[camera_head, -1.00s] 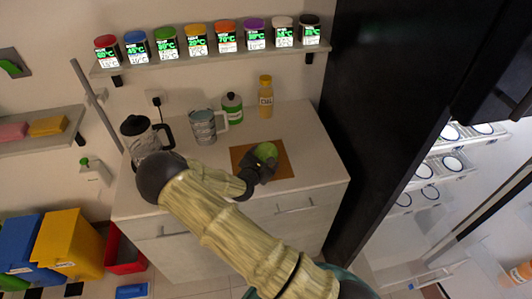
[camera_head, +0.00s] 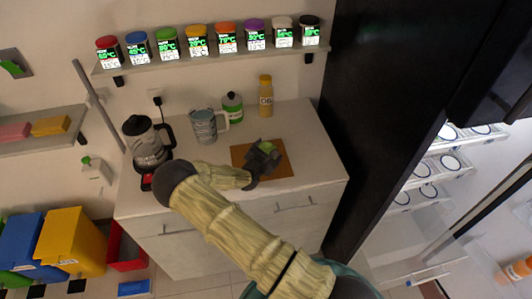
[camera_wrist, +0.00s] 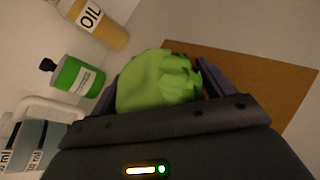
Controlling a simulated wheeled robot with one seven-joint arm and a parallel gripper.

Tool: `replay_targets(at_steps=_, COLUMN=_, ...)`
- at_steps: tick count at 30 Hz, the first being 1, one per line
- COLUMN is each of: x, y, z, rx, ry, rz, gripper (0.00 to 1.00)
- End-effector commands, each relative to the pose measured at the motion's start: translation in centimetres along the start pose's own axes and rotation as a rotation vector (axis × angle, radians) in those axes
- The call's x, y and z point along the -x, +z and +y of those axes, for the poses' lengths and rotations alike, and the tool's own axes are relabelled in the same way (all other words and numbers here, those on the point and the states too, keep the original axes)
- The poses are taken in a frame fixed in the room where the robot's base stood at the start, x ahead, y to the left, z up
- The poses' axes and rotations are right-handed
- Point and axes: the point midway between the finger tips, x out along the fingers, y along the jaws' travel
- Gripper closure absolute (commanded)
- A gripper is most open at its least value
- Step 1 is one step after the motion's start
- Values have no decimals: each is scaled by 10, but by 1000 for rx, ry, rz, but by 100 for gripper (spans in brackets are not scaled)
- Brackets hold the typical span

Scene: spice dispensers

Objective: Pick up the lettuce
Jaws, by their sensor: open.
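The lettuce (camera_wrist: 160,82) is a bright green, leafy lump on a brown board. In the wrist view it sits between the two dark fingers of my gripper (camera_wrist: 158,85). In the head view my gripper (camera_head: 262,158) is over the board (camera_head: 284,172) and hides most of the lettuce; only a bit of green (camera_head: 266,143) shows. My gripper is open, with a finger on each side of the lettuce. I cannot tell whether the fingers touch it.
An oil bottle (camera_head: 265,97), a green-labelled bottle (camera_head: 232,108) and a measuring jug (camera_head: 205,126) stand behind and left of the board. A coffee maker (camera_head: 147,143) stands at the counter's left. A shelf of spice jars (camera_head: 225,37) hangs above. A black panel (camera_head: 375,110) rises at the right.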

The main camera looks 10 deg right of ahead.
Motion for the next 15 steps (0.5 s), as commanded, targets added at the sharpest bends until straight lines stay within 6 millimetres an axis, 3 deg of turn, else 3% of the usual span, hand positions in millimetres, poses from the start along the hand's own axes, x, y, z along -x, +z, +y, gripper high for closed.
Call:
replay_targets(at_steps=11, x=0, y=0, z=0, rx=0, ry=0, rz=0, gripper=19)
replay_targets(at_steps=15, x=0, y=0, z=0, rx=0, ry=0, rz=0, gripper=43)
